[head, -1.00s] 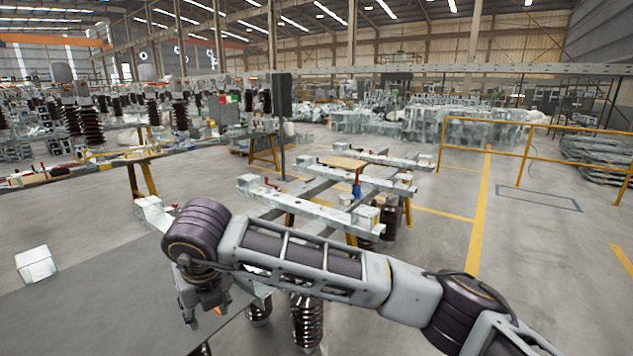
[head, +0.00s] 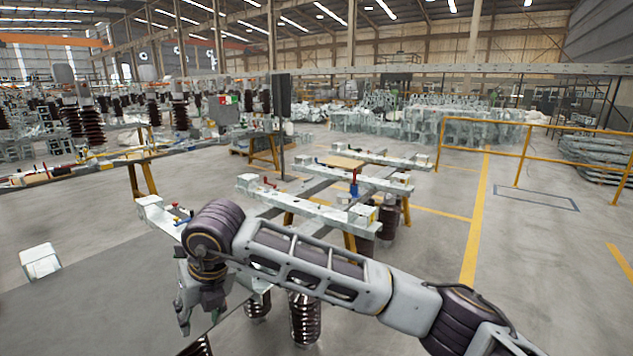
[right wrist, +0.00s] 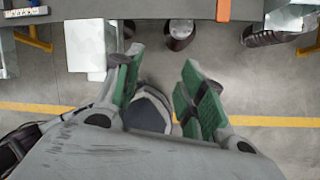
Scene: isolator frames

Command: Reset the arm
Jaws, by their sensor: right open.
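My right gripper (head: 188,310) is at the lower left of the head view, at the end of my right arm, which reaches in from the lower right. It hangs with its fingers down over the right edge of a grey flat surface (head: 90,305). In the right wrist view the green-padded fingers (right wrist: 163,72) are spread apart, with nothing between them but a view of the floor and a dark rounded shape lower down. My left gripper is not in view.
A steel frame (head: 310,212) with blue and red clamps stands just beyond my arm. Brown ribbed insulators (head: 305,318) stand below the arm. A white block (head: 40,260) is at the left. A yellow railing (head: 530,145) stands at the right, with open floor before it.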

